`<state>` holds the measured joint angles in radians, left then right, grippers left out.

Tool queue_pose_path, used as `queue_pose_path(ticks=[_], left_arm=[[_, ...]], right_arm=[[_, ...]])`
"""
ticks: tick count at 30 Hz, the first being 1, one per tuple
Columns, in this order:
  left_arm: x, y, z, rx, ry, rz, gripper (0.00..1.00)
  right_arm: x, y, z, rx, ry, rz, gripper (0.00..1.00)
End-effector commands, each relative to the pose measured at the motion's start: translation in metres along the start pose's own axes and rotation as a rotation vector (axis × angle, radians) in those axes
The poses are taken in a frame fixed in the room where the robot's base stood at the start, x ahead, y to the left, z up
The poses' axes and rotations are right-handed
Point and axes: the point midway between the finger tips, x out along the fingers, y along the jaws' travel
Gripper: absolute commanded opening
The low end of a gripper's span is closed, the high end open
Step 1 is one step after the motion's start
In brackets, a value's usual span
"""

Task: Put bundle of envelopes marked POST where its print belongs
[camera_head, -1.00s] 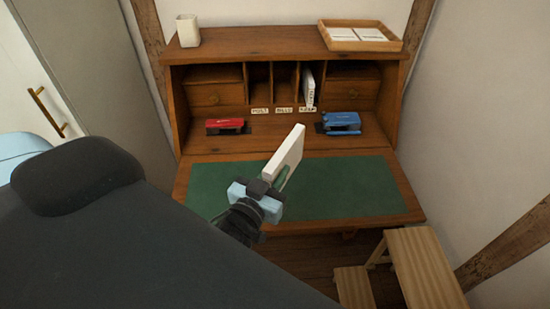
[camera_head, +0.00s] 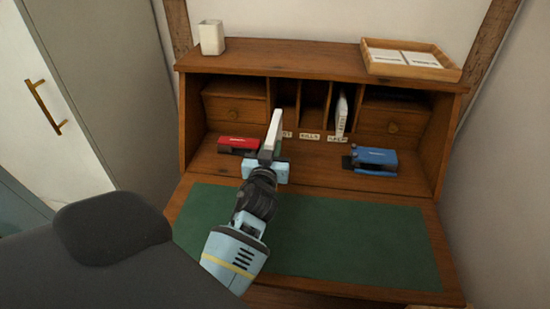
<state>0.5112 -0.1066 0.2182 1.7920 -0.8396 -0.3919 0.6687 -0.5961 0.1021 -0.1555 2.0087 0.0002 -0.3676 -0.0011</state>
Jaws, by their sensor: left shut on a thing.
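My left gripper (camera_head: 267,160) is shut on a thin white bundle of envelopes (camera_head: 273,131). It holds the bundle upright, nearly edge-on, in front of the desk's pigeonholes. Any print on the bundle cannot be read. The bundle partly covers the left label (camera_head: 287,134), of which only the end "ST" shows. Behind its top is the left pigeonhole (camera_head: 286,96), which looks empty. The middle pigeonhole (camera_head: 312,103), over the BILLS label (camera_head: 309,136), also looks empty. My right gripper is not in view.
Another white bundle (camera_head: 341,112) stands in the right pigeonhole, above a label too small to read. A red stapler-like thing (camera_head: 238,145) and a blue one (camera_head: 371,160) flank the pigeonholes. A white cup (camera_head: 211,38) and a wooden tray (camera_head: 451,73) stand on top. The green desk mat (camera_head: 345,240) is clear.

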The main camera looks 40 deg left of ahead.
Motion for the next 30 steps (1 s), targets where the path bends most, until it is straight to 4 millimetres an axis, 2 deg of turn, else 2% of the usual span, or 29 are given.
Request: queue_pose_path(ticks=[15,30], left_arm=[[0.003,0.000,-0.001,-0.002,0.001,-0.005,0.00],[0.034,-0.001,0.006,0.001,0.000,-0.004,0.00]], right_arm=[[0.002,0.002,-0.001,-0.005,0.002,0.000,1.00],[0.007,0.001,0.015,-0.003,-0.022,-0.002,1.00]])
